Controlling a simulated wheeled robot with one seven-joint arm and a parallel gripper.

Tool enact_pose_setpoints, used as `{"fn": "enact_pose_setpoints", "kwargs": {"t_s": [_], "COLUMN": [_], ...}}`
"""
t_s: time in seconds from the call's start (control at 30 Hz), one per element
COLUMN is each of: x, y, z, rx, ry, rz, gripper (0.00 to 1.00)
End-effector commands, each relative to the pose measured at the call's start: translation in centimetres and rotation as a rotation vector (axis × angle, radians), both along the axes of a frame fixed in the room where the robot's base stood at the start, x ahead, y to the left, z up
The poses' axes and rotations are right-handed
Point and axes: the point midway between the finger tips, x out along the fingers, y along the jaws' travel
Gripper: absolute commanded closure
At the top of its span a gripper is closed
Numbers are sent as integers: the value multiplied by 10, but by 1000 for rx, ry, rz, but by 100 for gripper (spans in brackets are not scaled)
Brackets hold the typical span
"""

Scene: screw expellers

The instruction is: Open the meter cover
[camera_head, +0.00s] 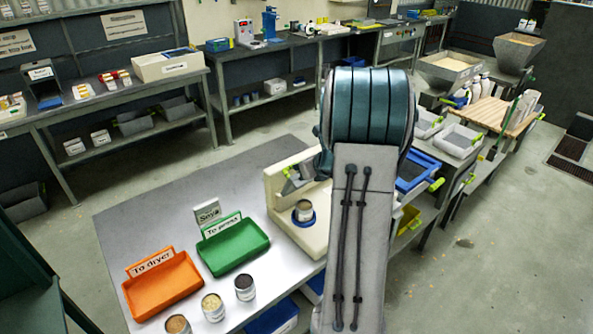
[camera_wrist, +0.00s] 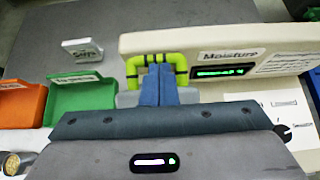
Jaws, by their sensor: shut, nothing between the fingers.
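The moisture meter is a cream-coloured machine on the grey table; in the head view its body (camera_head: 308,243) is partly behind my arm. In the wrist view its top face (camera_wrist: 215,42) carries a "Moisture" label and a lit green display. A bright green handle (camera_wrist: 131,67) stands at its left part, with a translucent grey piece, seemingly the cover (camera_wrist: 128,99), just below it. My gripper (camera_wrist: 158,72) is shut and empty, its blue fingers in front of the handle's middle. Whether they touch it I cannot tell. My arm hides most of the gripper in the head view.
A can (camera_head: 304,207) sits in a blue ring on the meter. Left of it are a green tray (camera_head: 234,248) and an orange tray (camera_head: 164,288), with several open cans in front. A small sign (camera_head: 207,212) stands behind the green tray. The table's back left is clear.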

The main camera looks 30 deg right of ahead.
Motion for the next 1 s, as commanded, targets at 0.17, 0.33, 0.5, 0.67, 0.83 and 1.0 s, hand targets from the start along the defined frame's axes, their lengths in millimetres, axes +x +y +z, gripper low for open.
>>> {"fn": "enact_pose_setpoints", "kwargs": {"t_s": [0.17,0.33,0.5,0.67,0.83,1.0], "x": [18,31,40,45,46,46], "y": [4,8,10,11,12,13], "z": [2,4,4,4,3,2], "rx": [0,1,2,2,3,4], "ry": [-1,0,1,2,5,6], "rz": [4,7,7,8,9,11], "gripper": [100,100,100,100,100,100]}}
